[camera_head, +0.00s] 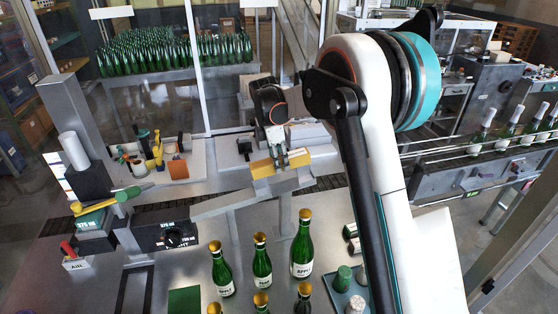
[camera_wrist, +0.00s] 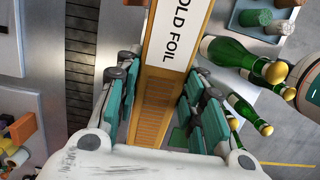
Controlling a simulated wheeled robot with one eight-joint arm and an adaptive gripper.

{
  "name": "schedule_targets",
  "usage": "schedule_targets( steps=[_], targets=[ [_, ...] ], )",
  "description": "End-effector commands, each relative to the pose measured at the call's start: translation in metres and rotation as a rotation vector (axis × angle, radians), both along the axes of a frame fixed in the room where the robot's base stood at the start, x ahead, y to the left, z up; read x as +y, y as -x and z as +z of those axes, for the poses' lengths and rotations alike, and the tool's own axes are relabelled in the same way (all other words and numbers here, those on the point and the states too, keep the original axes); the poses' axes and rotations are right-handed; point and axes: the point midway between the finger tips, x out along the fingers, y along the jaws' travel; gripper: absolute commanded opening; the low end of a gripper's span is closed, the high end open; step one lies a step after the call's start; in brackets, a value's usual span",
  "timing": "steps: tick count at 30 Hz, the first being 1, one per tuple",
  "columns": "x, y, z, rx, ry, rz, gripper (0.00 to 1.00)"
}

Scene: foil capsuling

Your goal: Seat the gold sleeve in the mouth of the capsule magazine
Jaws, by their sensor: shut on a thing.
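The gold sleeve (camera_head: 282,163) is a long yellow-gold box. In the wrist view the sleeve (camera_wrist: 157,112) runs between the fingers, with a white label reading "OLD FOIL" and ribbed inner faces. My gripper (camera_head: 277,143) is shut on it; in the wrist view my gripper (camera_wrist: 160,82) has teal pads on both sides of it. In the head view the sleeve lies just above the right end of a sloping grey channel (camera_head: 226,204), which looks like the capsule magazine. I cannot tell whether they touch. The channel's mouth is hidden behind the sleeve.
Green gold-topped bottles (camera_head: 262,262) stand on the steel table in front. A tray of corks (camera_head: 345,282) sits right of them. A tool bin (camera_head: 157,160) lies behind.

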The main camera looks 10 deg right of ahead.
Motion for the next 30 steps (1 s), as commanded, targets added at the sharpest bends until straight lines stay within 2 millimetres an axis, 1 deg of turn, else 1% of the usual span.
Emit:
schedule_targets(
  steps=[1,15,21,30],
  targets=[
    [-0.001,0.0,-0.006,0.0,0.0,0.0,0.07],
    [-0.008,0.0,-0.046,0.0,0.0,0.0,0.07],
    [-0.009,0.0,-0.053,0.0,0.0,0.0,0.07],
    [-0.009,0.0,-0.052,0.0,0.0,0.0,0.07]
  ],
)
